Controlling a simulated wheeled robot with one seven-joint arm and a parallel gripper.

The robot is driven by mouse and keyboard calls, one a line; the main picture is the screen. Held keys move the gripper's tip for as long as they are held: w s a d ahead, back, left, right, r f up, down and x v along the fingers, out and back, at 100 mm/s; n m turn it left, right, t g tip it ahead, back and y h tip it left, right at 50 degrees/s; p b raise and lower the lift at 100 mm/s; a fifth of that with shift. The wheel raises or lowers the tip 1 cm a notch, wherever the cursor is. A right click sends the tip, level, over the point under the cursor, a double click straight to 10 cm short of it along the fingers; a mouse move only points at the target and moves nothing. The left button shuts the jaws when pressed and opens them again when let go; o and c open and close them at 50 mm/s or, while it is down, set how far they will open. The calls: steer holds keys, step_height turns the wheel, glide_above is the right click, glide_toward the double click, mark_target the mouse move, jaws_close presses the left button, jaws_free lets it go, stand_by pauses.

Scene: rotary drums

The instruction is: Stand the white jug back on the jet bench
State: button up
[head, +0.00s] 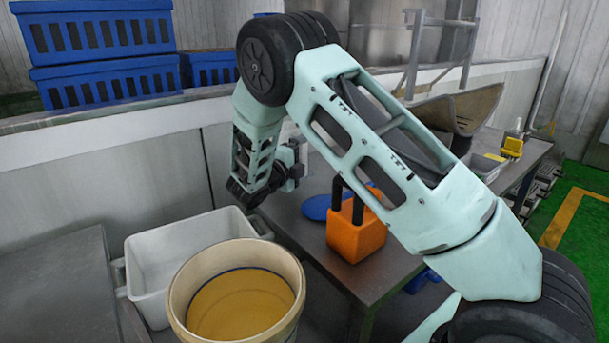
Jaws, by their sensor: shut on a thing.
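My gripper (294,168) is beyond the wrist of my arm, above the left end of the dark jet bench (312,246). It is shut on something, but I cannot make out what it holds. I cannot make out the white jug; my arm covers part of the bench and the space above it. The bench runs from the middle of the view toward the back right.
An orange block-like holder (357,238) with black uprights and a blue disc (318,208) are on the bench. A pale crate (150,255) and a cream tub (185,300) stand at the front left. Blue crates (105,80) are stacked behind; a yellow item (512,147) is at the far right.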

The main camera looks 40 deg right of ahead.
steer(key=shift+a+f, duration=0.1)
steer(key=shift+f, duration=1.95)
steer(key=shift+f, duration=0.15)
steer(key=o, duration=1.4)
steer(key=shift+a, duration=0.25)
steer(key=v, duration=0.7)
steer(key=shift+s+b, duration=0.15)
steer(key=shift+b, duration=0.2)
